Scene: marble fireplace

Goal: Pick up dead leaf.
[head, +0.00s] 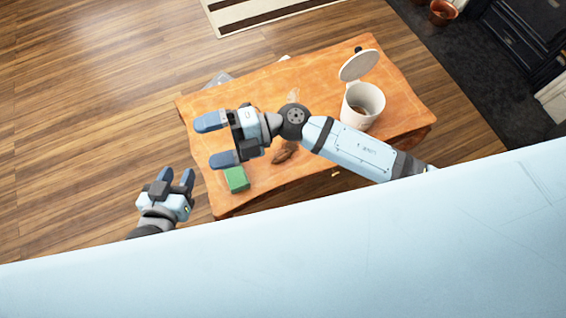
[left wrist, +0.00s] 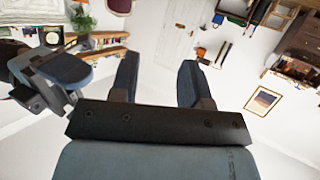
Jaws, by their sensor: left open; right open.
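A brown, curled thing that looks like the dead leaf (head: 284,154) lies on the wooden table, partly hidden by my right arm. My right gripper (head: 207,142) is open and empty, above the table's left side and left of the brown thing. My left gripper (head: 175,176) is open and empty, off the table's left edge. In the left wrist view its two fingers (left wrist: 158,80) are spread with nothing between them. What looks like my right gripper shows at the left there (left wrist: 60,75).
The orange-brown table (head: 397,92) holds a white bin (head: 352,116) with its lid (head: 360,65) raised. A green block (head: 236,179) lies near the table's left edge. Wooden floor (head: 90,90) is clear to the left. A pale, flat thing (head: 218,79) lies at the far edge.

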